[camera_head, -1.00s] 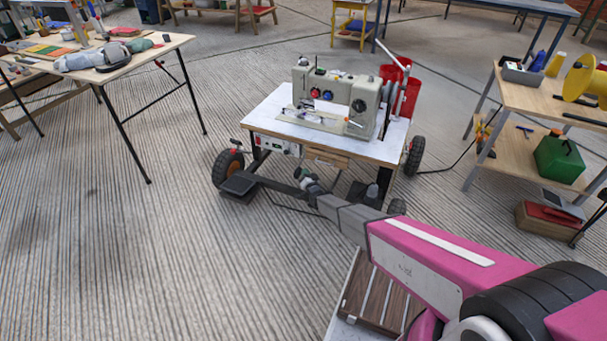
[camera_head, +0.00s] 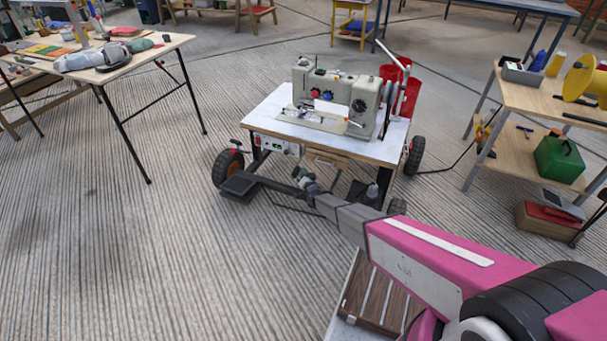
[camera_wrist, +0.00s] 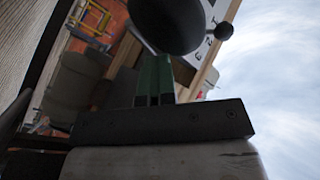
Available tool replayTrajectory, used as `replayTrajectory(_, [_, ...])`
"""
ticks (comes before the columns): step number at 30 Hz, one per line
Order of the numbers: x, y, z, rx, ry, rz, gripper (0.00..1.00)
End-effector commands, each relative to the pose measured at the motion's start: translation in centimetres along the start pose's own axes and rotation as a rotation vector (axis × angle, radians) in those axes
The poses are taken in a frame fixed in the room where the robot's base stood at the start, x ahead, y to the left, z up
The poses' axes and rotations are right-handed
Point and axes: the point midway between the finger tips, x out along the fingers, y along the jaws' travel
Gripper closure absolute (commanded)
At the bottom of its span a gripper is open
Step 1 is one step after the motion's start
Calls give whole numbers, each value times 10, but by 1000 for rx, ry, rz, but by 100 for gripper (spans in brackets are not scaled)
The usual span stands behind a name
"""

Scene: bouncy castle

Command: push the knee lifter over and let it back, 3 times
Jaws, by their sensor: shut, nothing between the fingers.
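The sewing machine (camera_head: 327,98) stands on a white-topped wheeled table (camera_head: 270,118) in the head view. My gripper (camera_head: 302,175) is low at the table's front, below the tabletop; its fingers are too small there to make out. In the wrist view, my gripper (camera_wrist: 153,62) shows as a dark bar with green fingers close together, shut and empty. A dark rounded pad (camera_wrist: 172,22), which looks like the knee lifter, is right at the fingertips. I cannot tell if they touch. The knee lifter is not clear in the head view.
A foot pedal (camera_head: 240,184) and wheels flank the table's lower frame. A red bin (camera_head: 408,95) stands behind it. A work table (camera_head: 150,50) is at left and a shelf (camera_head: 515,115) at right. The floor at front left is clear.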

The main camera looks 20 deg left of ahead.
Motion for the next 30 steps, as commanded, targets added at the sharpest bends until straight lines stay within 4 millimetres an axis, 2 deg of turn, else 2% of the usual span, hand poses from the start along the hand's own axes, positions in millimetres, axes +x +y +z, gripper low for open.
replayTrajectory(30, [8, -6, 6, 0, -1, -1, 100])
